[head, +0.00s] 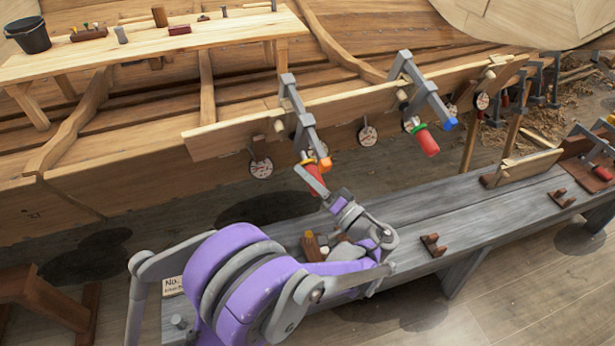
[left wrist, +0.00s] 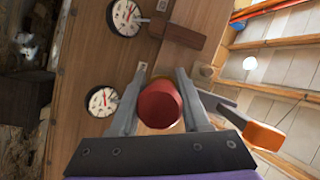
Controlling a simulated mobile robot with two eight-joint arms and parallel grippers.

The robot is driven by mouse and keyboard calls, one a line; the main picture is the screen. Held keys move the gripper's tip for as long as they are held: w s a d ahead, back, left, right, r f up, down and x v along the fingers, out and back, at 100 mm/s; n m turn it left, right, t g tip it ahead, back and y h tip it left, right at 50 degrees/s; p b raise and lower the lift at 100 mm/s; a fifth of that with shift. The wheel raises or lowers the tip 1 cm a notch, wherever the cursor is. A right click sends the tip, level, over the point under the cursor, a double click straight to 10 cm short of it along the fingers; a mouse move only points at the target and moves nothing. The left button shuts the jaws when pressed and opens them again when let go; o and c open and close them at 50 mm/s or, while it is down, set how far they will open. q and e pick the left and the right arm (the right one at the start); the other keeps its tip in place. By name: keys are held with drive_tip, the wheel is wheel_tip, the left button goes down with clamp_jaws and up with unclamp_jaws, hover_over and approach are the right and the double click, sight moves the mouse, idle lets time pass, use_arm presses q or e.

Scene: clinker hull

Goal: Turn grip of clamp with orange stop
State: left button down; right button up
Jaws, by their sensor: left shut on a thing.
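The clamp with the orange stop (head: 298,115) hangs on the plank's edge at the middle of the head view. Its orange stop (head: 325,163) sits at the end of the grey bar, and shows at the right in the left wrist view (left wrist: 262,136). Its red grip (head: 314,174) points down towards my left gripper (head: 316,184). In the left wrist view the red grip (left wrist: 158,104) lies end-on between my two fingers, and my left gripper (left wrist: 160,85) is shut on it. The fingers partly hide the grip. My right gripper is not in view.
A second clamp with a blue stop (head: 449,124) and red grip (head: 427,141) is on the plank to the right. Round dials (head: 367,135) hang along the plank (head: 222,141). A grey bench (head: 480,220) with small wooden blocks runs below; a workbench (head: 130,48) stands behind.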

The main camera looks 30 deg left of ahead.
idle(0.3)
use_arm(q)
drive_tip(key=shift+c, duration=1.9)
unclamp_jaws()
drive_tip(key=v, duration=1.1)
